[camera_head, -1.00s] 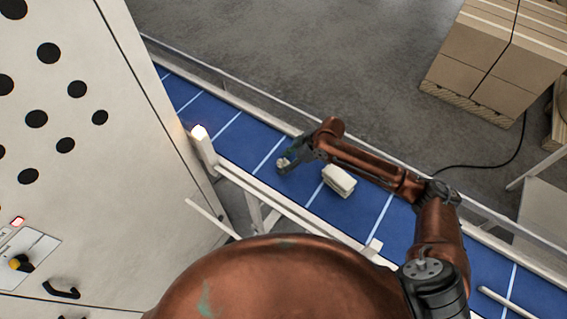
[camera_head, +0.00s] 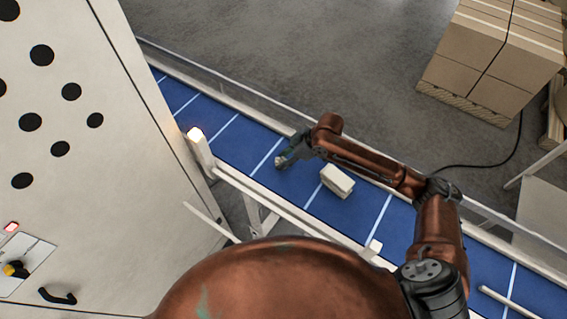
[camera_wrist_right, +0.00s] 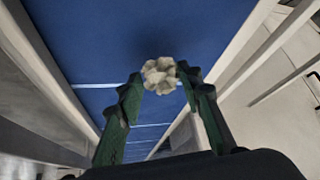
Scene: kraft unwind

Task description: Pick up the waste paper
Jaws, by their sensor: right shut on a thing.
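The waste paper (camera_wrist_right: 159,75) is a crumpled, off-white ball between the fingertips in the right wrist view. My right gripper, with green fingers in the right wrist view (camera_wrist_right: 160,80), is shut on the paper, over the blue conveyor belt (camera_head: 235,145). I cannot tell whether the paper touches the belt. My left gripper is not in view.
A white block-like stack (camera_head: 337,181) lies on the belt right of the gripper. Rails (camera_head: 290,228) edge the belt. A white perforated cabinet (camera_head: 75,190) stands at left. Strapped cartons (camera_head: 490,60) stand on the floor at upper right.

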